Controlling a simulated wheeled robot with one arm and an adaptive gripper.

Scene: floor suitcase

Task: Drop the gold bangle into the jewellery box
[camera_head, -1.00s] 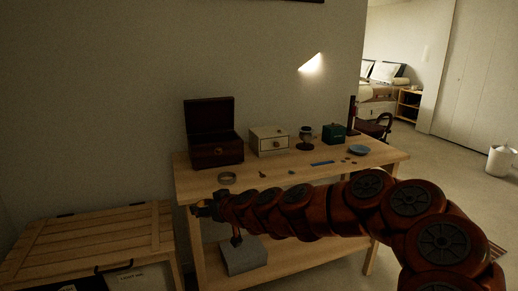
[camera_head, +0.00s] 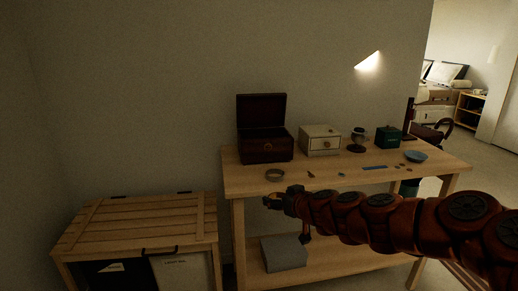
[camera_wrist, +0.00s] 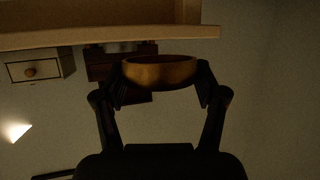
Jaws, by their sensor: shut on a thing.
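The gold bangle (camera_wrist: 160,72) is between my gripper's two fingers (camera_wrist: 162,86) in the wrist view, with both fingertips at its sides. In the head view my gripper (camera_head: 272,201) is in front of the table's front edge, near its left end; the bangle shows there only as a small yellowish patch. The jewellery box (camera_head: 266,147) is dark red-brown, with its lid raised, at the table's back left. It is beyond my gripper and apart from it. In the wrist view the box (camera_wrist: 103,67) is partly hidden behind the bangle and a finger. Its inside is not clearly visible.
A grey-brown ring (camera_head: 275,175) lies on the wooden table (camera_head: 235,180) before the box. A white drawer box (camera_head: 320,141), a dark cup-like stand (camera_head: 358,140), a green box (camera_head: 388,137) and a blue dish (camera_head: 416,156) stand rightward. A slatted wooden chest (camera_head: 140,225) is at left.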

